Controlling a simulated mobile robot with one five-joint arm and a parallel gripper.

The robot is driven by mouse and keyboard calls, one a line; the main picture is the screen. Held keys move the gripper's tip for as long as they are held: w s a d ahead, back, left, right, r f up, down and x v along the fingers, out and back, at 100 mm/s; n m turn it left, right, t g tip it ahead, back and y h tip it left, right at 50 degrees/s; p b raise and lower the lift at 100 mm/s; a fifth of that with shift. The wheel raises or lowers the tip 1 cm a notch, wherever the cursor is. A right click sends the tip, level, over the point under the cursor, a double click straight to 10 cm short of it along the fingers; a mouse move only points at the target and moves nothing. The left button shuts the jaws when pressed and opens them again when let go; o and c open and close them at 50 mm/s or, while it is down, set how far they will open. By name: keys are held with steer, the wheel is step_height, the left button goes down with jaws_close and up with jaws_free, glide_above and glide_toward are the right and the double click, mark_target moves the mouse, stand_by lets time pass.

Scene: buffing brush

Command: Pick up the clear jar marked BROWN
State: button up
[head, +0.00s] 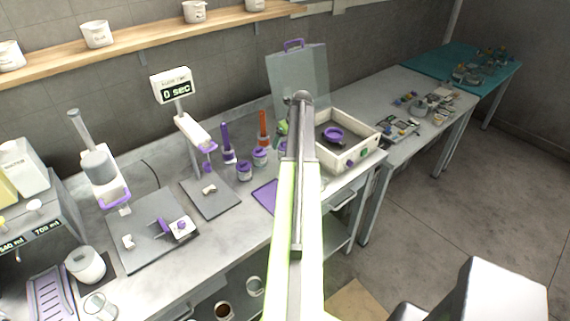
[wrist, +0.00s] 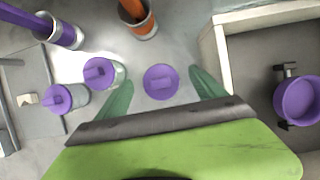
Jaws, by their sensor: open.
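Several small clear jars with purple lids stand on the grey counter; no lettering is readable, so I cannot tell which is marked BROWN. In the wrist view one purple-lidded jar (wrist: 161,82) lies between the two green fingers of my open gripper (wrist: 161,76), seen from above with its body hidden under the lid. A second jar (wrist: 102,73) stands just left of the left finger, and a third jar (wrist: 66,98) is farther left. In the head view two jars (head: 244,171) (head: 260,156) show left of my arm, which mostly hides my gripper.
A cream box (head: 372,142) with a purple round part inside stands close to the right of my gripper. Cups holding a purple tool (head: 227,143) and an orange tool (head: 263,130) stand behind the jars. A stand with a display (head: 175,87) is to the left.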

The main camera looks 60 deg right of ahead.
mark_target(283, 147)
steer(key=b+x, duration=0.5)
steer(key=shift+s+a+f, duration=0.1)
steer(key=shift+s+f, duration=0.1)
steer(key=shift+f, duration=0.1)
steer(key=shift+r, duration=0.2)
steer(key=shift+c, duration=0.2)
steer(key=c, duration=1.5)
steer(key=shift+c, duration=0.2)
